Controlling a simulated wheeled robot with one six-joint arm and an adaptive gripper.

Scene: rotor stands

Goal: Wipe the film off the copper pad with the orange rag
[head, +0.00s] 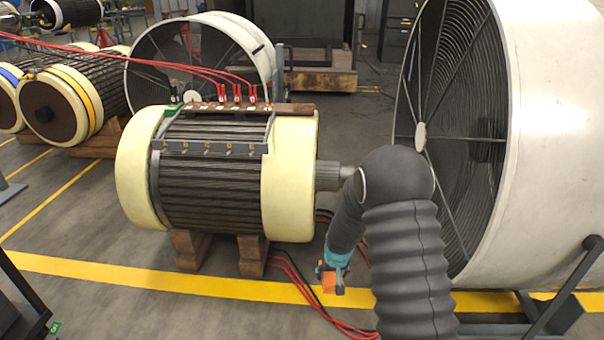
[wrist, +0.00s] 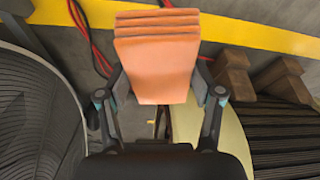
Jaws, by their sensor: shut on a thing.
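My gripper (head: 333,272) hangs low at the end of my grey-sleeved arm, to the right of the near rotor (head: 208,190). It is shut on the orange rag (head: 329,283), above the floor near the yellow line. In the wrist view my gripper (wrist: 160,98) has the folded rag (wrist: 156,60) between its two fingers, its layered edge facing away. I cannot pick out the copper pad for certain in either view. A brown bar with labels and red clips (head: 237,97) runs along the rotor's top, behind a grey strip (head: 212,149) with letters.
Wooden blocks (head: 252,256) hold up the rotor. A large white fan (head: 545,130) stands close on the right. Red and black cables (head: 300,292) lie on the floor beneath my gripper. Red leads (head: 150,62) cross to the rotor's top. Other rotors (head: 60,110) stand at the left.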

